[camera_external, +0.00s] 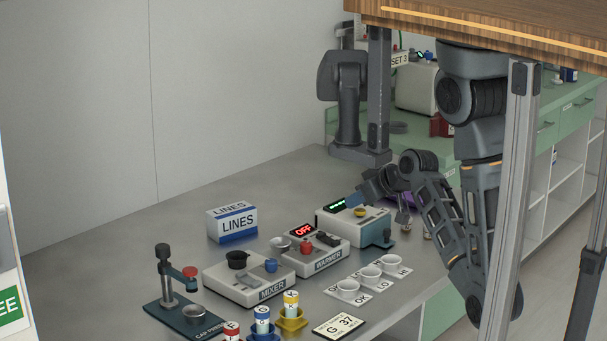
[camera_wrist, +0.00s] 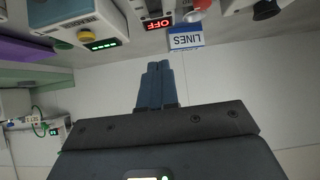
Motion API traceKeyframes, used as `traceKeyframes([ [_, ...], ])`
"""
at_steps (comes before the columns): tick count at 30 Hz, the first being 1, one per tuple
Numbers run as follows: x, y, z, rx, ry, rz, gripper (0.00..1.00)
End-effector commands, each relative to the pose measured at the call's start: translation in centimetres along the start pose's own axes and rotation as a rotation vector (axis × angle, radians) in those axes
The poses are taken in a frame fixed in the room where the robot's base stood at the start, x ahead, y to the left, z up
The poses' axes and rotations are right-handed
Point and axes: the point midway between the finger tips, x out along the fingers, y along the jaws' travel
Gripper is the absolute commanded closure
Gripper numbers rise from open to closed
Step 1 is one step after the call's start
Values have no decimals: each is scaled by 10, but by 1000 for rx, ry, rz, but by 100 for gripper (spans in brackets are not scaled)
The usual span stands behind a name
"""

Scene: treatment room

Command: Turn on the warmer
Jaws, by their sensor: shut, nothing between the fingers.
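The warmer (camera_external: 329,259) is a white box with a dark sloped name strip, a red knob (camera_external: 306,247), a dark switch-like part (camera_external: 328,239) and a small round dish. Its display (camera_external: 303,231) reads OFF in red. In the wrist view the picture is upside down, and the OFF display (camera_wrist: 158,23) shows at the top. My gripper (camera_external: 353,200) is above the white-and-teal device beside the warmer, apart from the warmer. In the wrist view its blue fingers (camera_wrist: 159,70) are together and empty.
The white-and-teal device (camera_external: 345,226) has a green display and yellow knob. The mixer (camera_external: 246,284) stands left of the warmer. A LINES box (camera_external: 232,222) is behind. White cups (camera_external: 370,272), colored jars (camera_external: 291,306) and a card (camera_external: 338,325) are in front. The counter's back left is clear.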

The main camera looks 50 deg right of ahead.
Motion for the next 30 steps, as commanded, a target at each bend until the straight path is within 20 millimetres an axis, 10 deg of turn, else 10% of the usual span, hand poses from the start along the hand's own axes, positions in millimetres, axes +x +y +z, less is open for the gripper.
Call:
traceKeyframes([
  [16, 98, 0, 2, 1, -2, -1, 100],
  [30, 121, 0, 28, 1, 1, 1, 100],
])
